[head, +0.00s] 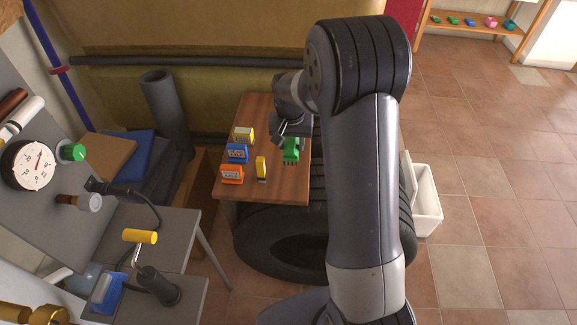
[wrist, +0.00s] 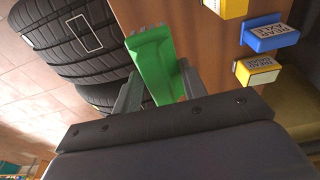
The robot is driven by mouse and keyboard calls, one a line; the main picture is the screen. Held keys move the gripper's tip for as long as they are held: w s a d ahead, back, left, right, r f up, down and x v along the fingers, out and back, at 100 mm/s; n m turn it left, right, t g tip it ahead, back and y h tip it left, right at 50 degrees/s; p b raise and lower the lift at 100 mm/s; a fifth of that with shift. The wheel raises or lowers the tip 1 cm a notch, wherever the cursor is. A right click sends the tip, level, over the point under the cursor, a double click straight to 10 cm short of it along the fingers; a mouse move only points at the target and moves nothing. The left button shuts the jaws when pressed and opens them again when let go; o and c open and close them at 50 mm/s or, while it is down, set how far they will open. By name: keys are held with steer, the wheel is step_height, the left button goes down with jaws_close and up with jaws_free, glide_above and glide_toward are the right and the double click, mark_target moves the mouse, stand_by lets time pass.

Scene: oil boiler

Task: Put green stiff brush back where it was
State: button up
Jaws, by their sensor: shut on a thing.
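The green brush (head: 291,150) is at the right part of a small wooden table (head: 287,189), with its bristles or teeth facing down. My gripper (head: 289,133) is shut on it from above. In the wrist view, the green brush (wrist: 153,62) sits between the two grey fingers of my gripper (wrist: 160,88) and sticks out beyond them. I cannot tell whether the brush touches the table top. Its gripped part is partly hidden by the fingers.
On the table's left stand a yellow block (head: 244,134), a blue block (head: 237,153) and an orange block (head: 231,174), all labelled. A yellow upright piece (head: 261,168) stands left of the brush. Tyres (head: 262,245) lie below. A shelf (head: 480,24) with small coloured things is far right.

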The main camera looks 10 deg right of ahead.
mark_target(291, 143)
step_height(291, 143, down, 8)
steer(key=shift+r, duration=0.15)
stand_by(0.3)
steer(key=o, duration=0.9)
steer(key=shift+o, duration=0.2)
steer(key=shift+r, duration=0.55)
steer(key=r, duration=0.3)
steer(key=s+r, duration=0.1)
steer(key=r, duration=0.7)
steer(key=shift+s+a, duration=0.25)
steer(key=shift+a, duration=0.05)
